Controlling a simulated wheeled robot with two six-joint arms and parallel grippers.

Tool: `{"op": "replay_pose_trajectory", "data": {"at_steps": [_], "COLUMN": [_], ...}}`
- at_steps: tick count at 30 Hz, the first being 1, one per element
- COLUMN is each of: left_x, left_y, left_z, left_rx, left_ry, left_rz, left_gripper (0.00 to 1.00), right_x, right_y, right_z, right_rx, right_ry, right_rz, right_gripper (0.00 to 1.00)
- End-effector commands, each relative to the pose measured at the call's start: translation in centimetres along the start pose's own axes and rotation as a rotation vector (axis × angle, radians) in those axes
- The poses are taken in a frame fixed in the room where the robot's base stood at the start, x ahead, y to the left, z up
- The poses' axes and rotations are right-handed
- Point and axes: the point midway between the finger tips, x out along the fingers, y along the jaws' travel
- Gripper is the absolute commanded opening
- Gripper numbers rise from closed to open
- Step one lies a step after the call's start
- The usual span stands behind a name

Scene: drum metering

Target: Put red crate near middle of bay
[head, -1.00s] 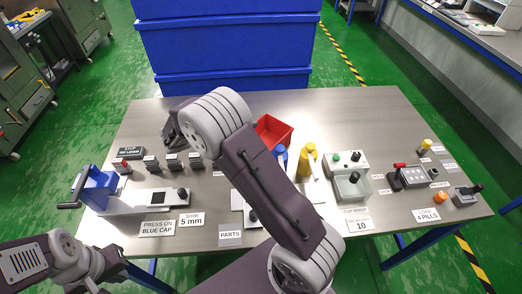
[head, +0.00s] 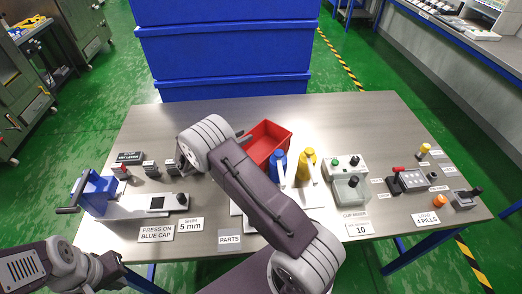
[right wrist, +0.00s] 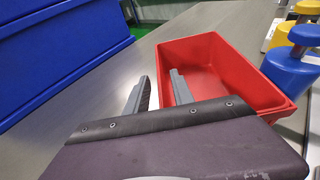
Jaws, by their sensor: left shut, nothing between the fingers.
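The red crate (head: 270,137) stands on the table (head: 345,110) behind my right arm, open side up, and looks empty. My arm hides its near left part in the head view. In the right wrist view the red crate (right wrist: 215,62) lies just beyond my right gripper (right wrist: 160,76). The fingers are apart, one outside the crate's left wall and one inside it, with gaps showing. My left gripper (head: 108,268) is low at the left, shut and empty, away from the crate. I cannot tell which area is the bay.
Blue (head: 278,168) and yellow (head: 306,165) bottles stand close right of the crate. A blue press (head: 97,190) stands at the left, with several small blocks behind it. A cup mixer (head: 347,175) stands right of the bottles. Large blue bins (head: 225,55) rise behind the table.

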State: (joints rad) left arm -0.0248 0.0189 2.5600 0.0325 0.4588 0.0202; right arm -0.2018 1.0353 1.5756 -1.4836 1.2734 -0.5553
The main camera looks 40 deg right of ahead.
Motion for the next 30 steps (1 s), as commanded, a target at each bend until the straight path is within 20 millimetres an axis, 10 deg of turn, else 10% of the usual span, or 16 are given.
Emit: {"op": "replay_pose_trajectory", "data": {"at_steps": [9,13,30], "left_x": [-0.08,-0.08,-0.07], "left_y": [0.00,0.00,0.00], "left_z": [-0.01,-0.01,-0.01], "left_rx": [0.000,0.000,0.000], "left_ry": [0.000,0.000,0.000], "left_rz": [0.000,0.000,0.000], "left_gripper": [0.00,0.00,0.00], "right_x": [1.46,1.45,1.44], "right_y": [-0.02,-0.03,-0.05], "right_z": [-0.06,-0.06,-0.09], "right_rx": [-0.001,-0.001,-0.001], "right_ry": [0.001,0.001,0.001], "right_rz": [0.001,0.000,0.000], "right_gripper": [0.29,0.00,0.00]}}
